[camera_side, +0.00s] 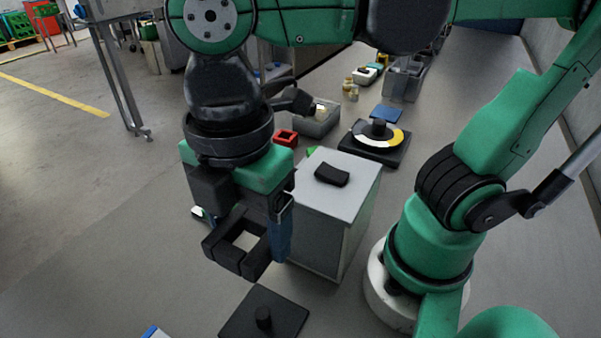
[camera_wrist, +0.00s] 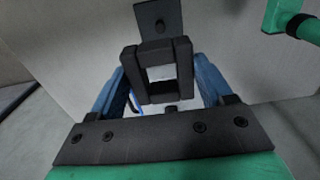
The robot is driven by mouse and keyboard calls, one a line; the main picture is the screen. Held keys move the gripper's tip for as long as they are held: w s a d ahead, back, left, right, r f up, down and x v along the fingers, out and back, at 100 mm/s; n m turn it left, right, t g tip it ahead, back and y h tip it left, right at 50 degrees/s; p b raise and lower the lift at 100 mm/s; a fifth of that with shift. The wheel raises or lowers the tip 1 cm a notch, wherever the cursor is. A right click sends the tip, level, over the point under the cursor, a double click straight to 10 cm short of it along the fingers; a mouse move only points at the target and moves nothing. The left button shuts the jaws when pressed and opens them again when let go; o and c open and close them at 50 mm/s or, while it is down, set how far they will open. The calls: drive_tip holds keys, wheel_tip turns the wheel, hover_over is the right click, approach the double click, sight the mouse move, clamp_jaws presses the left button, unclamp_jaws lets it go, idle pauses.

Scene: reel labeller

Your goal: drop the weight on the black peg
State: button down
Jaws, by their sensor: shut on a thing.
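The weight is a black square frame with an open middle (camera_side: 226,251). My gripper (camera_side: 250,243) is shut on it between blue fingers, one of which is largely hidden in the side view. The wrist view shows the weight (camera_wrist: 157,95) between both blue fingers of my gripper (camera_wrist: 160,82), with pale floor through its hole. The black peg (camera_side: 263,318) stands upright on a square black plate (camera_side: 285,312), below the held weight and apart from it. In the wrist view a dark plate (camera_wrist: 172,12) with a small peg (camera_wrist: 160,27) lies beyond the weight.
A grey cabinet (camera_side: 325,225) with a black block (camera_side: 332,175) on top stands right beside my gripper. Behind are a red square frame (camera_side: 286,138), a yellow-and-white disc (camera_side: 366,137) around another dark peg (camera_side: 379,128), and grey bins (camera_side: 403,80).

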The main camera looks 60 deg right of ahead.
sight(264, 310)
wheel_tip(264, 310, down, 16)
drive_tip(key=shift+f, duration=0.25)
idle(0.6)
unclamp_jaws()
drive_tip(key=shift+f, duration=0.15)
wheel_tip(264, 310, up, 12)
drive_tip(key=w+d+m+t, duration=0.7)
drive_tip(key=d+m, duration=0.7)
drive_tip(key=m, duration=0.4)
drive_tip(key=w, duration=0.2)
drive_tip(key=shift+w+d, duration=0.35)
drive_tip(key=shift+w, duration=0.05)
